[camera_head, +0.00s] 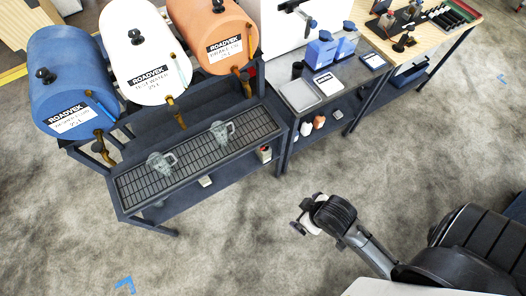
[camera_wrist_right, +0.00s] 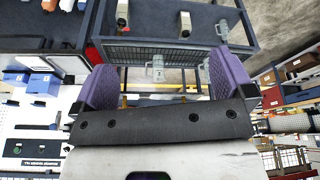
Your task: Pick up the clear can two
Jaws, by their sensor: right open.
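Two clear cans stand upright on the drip grate of the cab trolley in the head view. One can (camera_head: 160,164) is on the left part of the grate, and the other can (camera_head: 221,133) is toward the right. I cannot tell which is can two. My right gripper (camera_head: 303,214) is open and empty, over the floor in front of the trolley and apart from both cans. In the right wrist view its purple fingers (camera_wrist_right: 165,84) stand wide apart. One can (camera_wrist_right: 157,68) shows beyond them in the gap, and another (camera_wrist_right: 222,31) is above right. My left gripper is out of view.
The trolley grate (camera_head: 190,157) lies below three drums, blue (camera_head: 66,75), white (camera_head: 140,45) and orange (camera_head: 214,30), whose taps hang near its back edge. A bench (camera_head: 299,97) with blue containers adjoins at the right. The floor in front is clear.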

